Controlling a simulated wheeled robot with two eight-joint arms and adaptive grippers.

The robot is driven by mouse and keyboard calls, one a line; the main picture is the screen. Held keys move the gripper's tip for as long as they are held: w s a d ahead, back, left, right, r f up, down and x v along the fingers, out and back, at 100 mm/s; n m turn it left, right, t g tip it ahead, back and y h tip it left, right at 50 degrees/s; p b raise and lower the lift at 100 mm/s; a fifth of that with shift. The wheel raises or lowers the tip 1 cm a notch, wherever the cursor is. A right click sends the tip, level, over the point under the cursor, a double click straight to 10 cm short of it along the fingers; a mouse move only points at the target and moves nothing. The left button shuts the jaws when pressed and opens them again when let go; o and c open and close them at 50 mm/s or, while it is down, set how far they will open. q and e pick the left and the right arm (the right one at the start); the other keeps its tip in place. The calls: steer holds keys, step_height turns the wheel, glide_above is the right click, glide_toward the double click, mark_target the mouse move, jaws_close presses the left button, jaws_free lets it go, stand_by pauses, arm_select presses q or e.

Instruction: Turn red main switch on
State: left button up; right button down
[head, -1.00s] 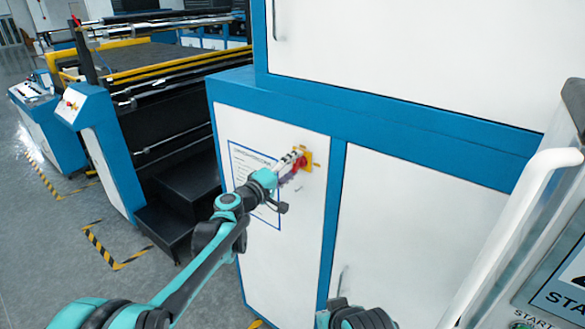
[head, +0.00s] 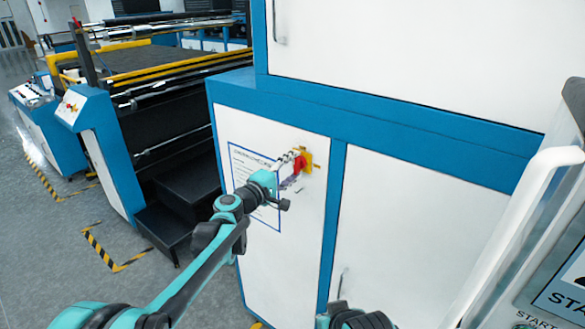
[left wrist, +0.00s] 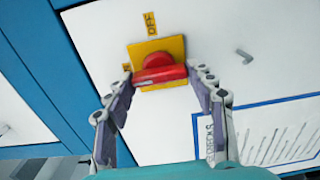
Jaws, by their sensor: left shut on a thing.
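The red main switch (head: 299,164) sits on a yellow plate on the white cabinet front in the head view. In the left wrist view the red handle (left wrist: 160,74) lies as a bar across the yellow plate (left wrist: 174,45). An OFF label (left wrist: 150,24) is at the plate's top, and a second label, partly hidden, is at its left. My left gripper (left wrist: 162,77) is at the switch, with one finger at each end of the red bar, shut on it. It also shows in the head view (head: 291,170). My right gripper is not in view.
A printed notice (head: 252,180) is on the cabinet left of the switch. A blue frame edge (head: 333,215) runs down to its right. A white-framed machine part (head: 510,225) stands at the right. Dark steps (head: 185,195) and a roller machine are at the left.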

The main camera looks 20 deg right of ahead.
arm_select(q)
steer(key=o, duration=1.2)
steer(key=shift+a, duration=0.1)
steer(key=shift+c, duration=0.2)
steer(key=v, duration=1.2)
